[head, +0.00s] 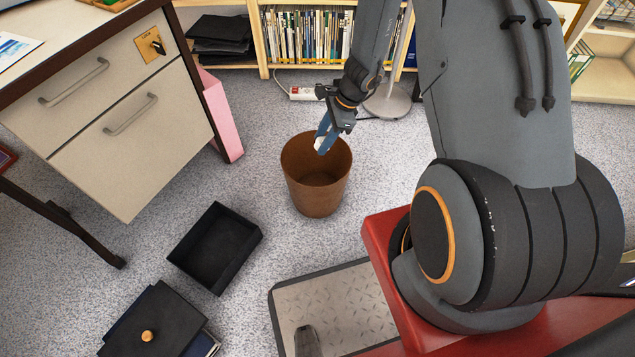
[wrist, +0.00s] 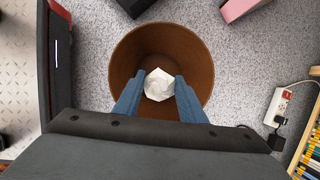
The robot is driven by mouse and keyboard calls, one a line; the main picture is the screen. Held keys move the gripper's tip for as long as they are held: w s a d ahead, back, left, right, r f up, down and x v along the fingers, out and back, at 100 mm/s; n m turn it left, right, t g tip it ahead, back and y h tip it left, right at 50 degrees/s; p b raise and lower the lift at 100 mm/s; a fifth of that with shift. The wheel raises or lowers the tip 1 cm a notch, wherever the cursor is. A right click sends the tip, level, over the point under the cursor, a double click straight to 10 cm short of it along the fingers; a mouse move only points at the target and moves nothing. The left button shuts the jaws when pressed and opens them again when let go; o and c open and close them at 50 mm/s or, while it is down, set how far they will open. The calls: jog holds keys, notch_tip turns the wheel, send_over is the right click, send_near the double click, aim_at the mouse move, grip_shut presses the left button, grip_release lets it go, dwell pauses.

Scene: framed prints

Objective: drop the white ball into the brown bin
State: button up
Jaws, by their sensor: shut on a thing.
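The brown bin (head: 316,190) stands upright on the carpet, its open top facing up. In the wrist view the round bin (wrist: 196,62) lies under my gripper. My gripper (head: 321,146) is over the bin's opening, pointing down. Its blue fingers (wrist: 159,88) are shut on the white ball (wrist: 158,84), which looks faceted like crumpled paper. In the head view the ball (head: 318,143) shows as a small white patch, partly hidden by a finger. In the wrist view the ball appears inside the circle of the rim. I cannot tell its exact height over the rim.
A black open box (head: 214,248) and a dark box with a round knob (head: 160,325) sit on the floor at left. A drawer desk (head: 120,110) stands at left. A bookshelf (head: 310,35) and a power strip (head: 303,94) are behind the bin.

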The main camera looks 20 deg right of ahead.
jog(key=shift+f+b, duration=0.3)
jog(key=shift+f, duration=0.3)
jog(key=o, duration=1.1)
jog(key=p+v, duration=0.2)
jog(key=v, duration=0.6)
